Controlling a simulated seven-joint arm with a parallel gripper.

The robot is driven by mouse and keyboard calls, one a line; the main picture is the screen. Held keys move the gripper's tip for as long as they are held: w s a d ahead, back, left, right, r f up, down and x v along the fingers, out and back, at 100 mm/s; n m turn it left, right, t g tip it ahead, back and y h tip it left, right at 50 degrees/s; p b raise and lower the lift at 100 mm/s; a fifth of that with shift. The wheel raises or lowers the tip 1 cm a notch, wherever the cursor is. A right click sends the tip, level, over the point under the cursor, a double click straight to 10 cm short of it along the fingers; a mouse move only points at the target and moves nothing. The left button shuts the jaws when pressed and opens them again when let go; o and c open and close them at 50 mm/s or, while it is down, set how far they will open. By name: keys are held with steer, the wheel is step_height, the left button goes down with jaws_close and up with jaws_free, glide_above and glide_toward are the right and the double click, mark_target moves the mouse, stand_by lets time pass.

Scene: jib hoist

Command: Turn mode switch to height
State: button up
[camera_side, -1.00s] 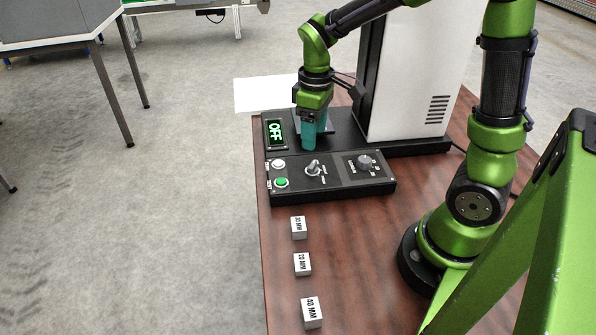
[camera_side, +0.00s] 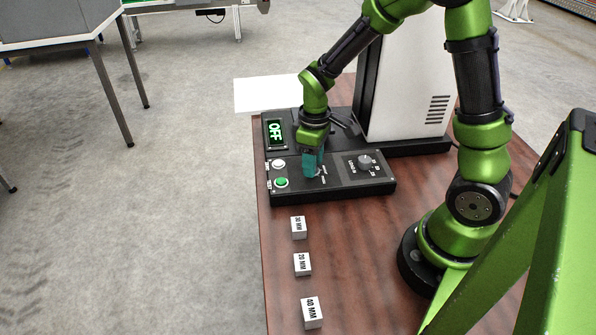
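The black control panel (camera_side: 340,192) lies on the wooden table. My gripper (camera_side: 313,172), with teal fingers, is down at the middle of the panel, where the toggle-like mode switch is. The fingers cover the switch almost wholly, so its position is hidden. Small white label marks show just right of the fingertips, too small to read. I cannot tell whether the fingers are closed on the switch or only around it.
Left of the gripper are a white button (camera_side: 278,164) and a green button (camera_side: 281,182). A rotary knob (camera_side: 365,162) is at the right. Labelled blocks (camera_side: 299,227), (camera_side: 302,264), (camera_side: 312,312) stand in front. A white housing (camera_side: 408,95) rises behind.

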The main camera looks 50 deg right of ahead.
steer(key=c, duration=0.6)
steer(key=shift+m, duration=0.4)
steer(key=m, duration=1.1)
stand_by(0.3)
steer(key=o, duration=1)
